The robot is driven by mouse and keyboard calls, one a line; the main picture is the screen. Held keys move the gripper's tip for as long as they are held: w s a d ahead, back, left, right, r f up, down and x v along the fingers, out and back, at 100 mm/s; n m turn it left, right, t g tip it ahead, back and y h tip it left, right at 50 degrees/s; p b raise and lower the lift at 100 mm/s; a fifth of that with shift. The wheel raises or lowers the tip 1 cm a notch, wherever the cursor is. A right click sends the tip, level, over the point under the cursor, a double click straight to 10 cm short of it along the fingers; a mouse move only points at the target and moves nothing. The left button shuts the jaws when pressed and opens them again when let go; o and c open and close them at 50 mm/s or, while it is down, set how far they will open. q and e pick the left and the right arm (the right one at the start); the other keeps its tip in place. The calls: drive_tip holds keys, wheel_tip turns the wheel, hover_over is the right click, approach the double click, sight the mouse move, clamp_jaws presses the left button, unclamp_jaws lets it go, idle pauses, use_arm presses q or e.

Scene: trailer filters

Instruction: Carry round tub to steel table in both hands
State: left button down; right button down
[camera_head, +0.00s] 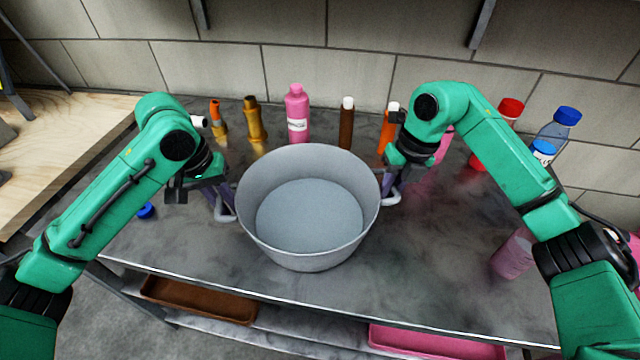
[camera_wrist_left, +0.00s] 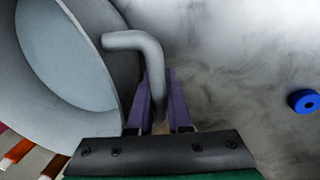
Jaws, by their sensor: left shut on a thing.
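The round grey tub (camera_head: 310,215) is empty and upright over the steel table (camera_head: 450,275), near its front edge. I cannot tell whether its base touches the top. My left gripper (camera_head: 218,202) is shut on the tub's left handle (camera_head: 226,216). In the left wrist view the bent handle (camera_wrist_left: 135,41) runs down between the purple fingers of that gripper (camera_wrist_left: 162,90), beside the tub wall (camera_wrist_left: 105,70). My right gripper (camera_head: 394,186) is at the tub's right handle (camera_head: 390,200). Its fingers are small and partly hidden, so their closure is unclear.
A pink bottle (camera_head: 297,115), amber bottles (camera_head: 254,120) and other bottles stand along the back by the wall. A red-capped bottle (camera_head: 508,112) and blue-capped bottle (camera_head: 560,128) stand back right. A blue cap (camera_head: 146,210) lies left. A wooden surface (camera_head: 70,150) adjoins left.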

use_arm(q)
drive_tip(key=c, duration=0.8)
unclamp_jaws()
drive_tip(key=shift+p, duration=0.3)
drive_tip(key=shift+c, duration=0.2)
use_arm(e)
drive_tip(key=c, duration=0.8)
unclamp_jaws()
drive_tip(key=shift+c, duration=0.2)
drive_tip(key=shift+r, duration=0.3)
use_arm(q)
drive_tip(key=r, duration=0.2)
drive_tip(key=a+r, duration=0.1)
drive_tip(key=r, duration=0.4)
drive_tip(key=shift+s+a+r, duration=0.15)
drive_tip(key=shift+a+r, duration=0.15)
drive_tip(key=shift+r, duration=0.1)
use_arm(e)
wheel_tip(320, 180, up, 11)
drive_tip(key=d, duration=0.2)
drive_tip(key=shift+d, duration=0.2)
drive_tip(key=shift+r, duration=0.1)
